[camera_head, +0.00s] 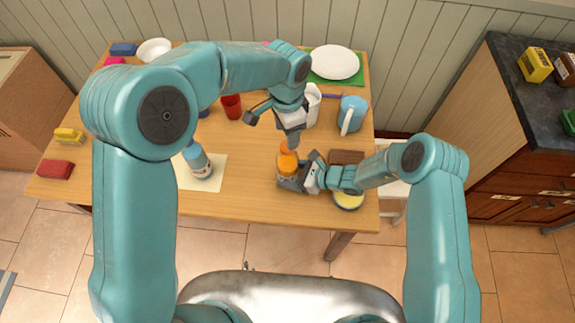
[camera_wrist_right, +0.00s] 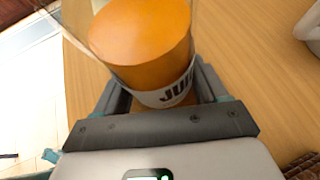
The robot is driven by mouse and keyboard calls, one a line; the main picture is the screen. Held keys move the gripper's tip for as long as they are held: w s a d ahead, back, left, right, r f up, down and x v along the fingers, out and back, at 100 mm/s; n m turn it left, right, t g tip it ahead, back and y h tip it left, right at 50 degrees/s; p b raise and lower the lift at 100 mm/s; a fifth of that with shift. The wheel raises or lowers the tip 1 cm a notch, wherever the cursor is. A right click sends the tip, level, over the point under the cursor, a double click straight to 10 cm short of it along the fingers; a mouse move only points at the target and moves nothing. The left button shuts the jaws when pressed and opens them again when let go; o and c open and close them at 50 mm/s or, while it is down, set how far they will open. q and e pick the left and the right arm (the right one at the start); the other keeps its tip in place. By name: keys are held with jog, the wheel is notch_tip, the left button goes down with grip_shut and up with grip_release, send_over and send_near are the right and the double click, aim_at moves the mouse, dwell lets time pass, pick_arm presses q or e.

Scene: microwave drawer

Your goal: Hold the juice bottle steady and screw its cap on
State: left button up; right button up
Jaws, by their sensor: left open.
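The orange juice bottle (camera_head: 287,163) stands upright near the front right of the table. My right gripper (camera_head: 291,180) is shut on its lower body from the right. The right wrist view shows the bottle (camera_wrist_right: 143,45) between both fingers, with its "JUI…" label partly hidden. A small orange piece (camera_head: 284,147) shows at the bottle's top; I cannot tell whether it is the separate cap. My left gripper (camera_head: 272,130) is open above and slightly behind the bottle, its fingers spread. I see nothing between them.
A blue bottle (camera_head: 197,160) stands on a pale mat (camera_head: 213,182) to the left. A white container (camera_head: 312,105) and blue mug (camera_head: 351,115) stand behind the bottle. A brown block (camera_head: 346,157) and a yellow-rimmed item (camera_head: 349,201) lie right, near my right arm.

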jog(key=o, duration=0.5)
jog(key=shift+d, duration=0.1)
jog(key=v, duration=1.2)
